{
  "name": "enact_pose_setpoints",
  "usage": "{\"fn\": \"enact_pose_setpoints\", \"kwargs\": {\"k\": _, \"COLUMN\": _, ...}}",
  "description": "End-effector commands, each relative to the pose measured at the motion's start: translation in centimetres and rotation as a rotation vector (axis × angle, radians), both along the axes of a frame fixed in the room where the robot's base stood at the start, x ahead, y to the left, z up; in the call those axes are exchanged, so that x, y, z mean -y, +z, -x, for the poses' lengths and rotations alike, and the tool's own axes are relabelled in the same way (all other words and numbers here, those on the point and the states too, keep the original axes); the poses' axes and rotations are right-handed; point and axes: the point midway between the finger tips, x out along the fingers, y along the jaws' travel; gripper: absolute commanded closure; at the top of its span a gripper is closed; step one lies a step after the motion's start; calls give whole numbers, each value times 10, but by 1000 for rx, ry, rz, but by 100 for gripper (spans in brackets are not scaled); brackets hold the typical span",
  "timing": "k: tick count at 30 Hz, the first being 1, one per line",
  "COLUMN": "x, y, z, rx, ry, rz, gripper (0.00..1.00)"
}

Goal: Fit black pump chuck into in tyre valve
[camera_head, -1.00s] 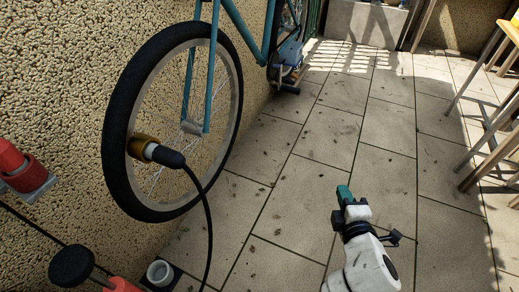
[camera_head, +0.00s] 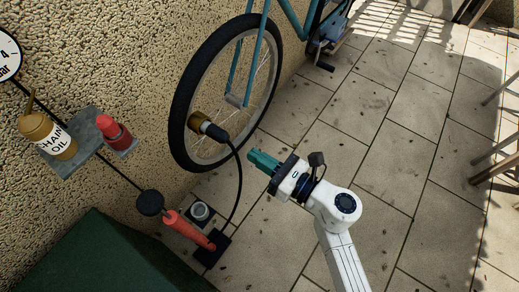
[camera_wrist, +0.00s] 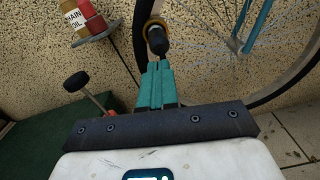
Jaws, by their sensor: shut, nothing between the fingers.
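The black pump chuck (camera_head: 215,131) sits end-on against the brass-coloured tyre valve (camera_head: 199,121) at the rim of the bicycle wheel (camera_head: 181,95), and a black hose hangs from it. The two appear in line and touching; how deep the chuck sits is not visible. The wrist view shows the chuck (camera_wrist: 158,41) and valve (camera_wrist: 154,23) just beyond my fingertips. My gripper (camera_head: 256,159) has teal fingers, shut and empty, pointing toward the wheel, to the right of and below the chuck and apart from it. The closed fingers also show in the wrist view (camera_wrist: 157,72).
A wall shelf (camera_head: 75,155) at left holds a chain oil bottle (camera_head: 52,136) and a red container (camera_head: 114,132). A dark green box (camera_head: 100,260) fills the lower left. The tiled floor at right is largely clear.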

Motion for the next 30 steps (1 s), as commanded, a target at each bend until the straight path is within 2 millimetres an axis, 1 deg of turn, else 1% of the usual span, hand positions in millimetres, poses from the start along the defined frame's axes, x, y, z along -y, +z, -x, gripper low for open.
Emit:
{"fn": "enact_pose_setpoints", "kwargs": {"k": 4, "x": -9, "y": -1, "z": -3, "rx": 8, "ry": 15, "rz": 9, "gripper": 100}}
{"fn": "enact_pose_setpoints", "kwargs": {"k": 16, "x": -42, "y": 0, "z": -29, "rx": 6, "ry": 12, "rz": 6, "gripper": 100}}
{"fn": "enact_pose_setpoints", "kwargs": {"k": 21, "x": -48, "y": 0, "z": -34, "rx": 5, "ry": 11, "rz": 7, "gripper": 100}}
{"fn": "enact_pose_setpoints", "kwargs": {"k": 30, "x": -49, "y": 0, "z": -35, "rx": 5, "ry": 11, "rz": 7, "gripper": 100}}
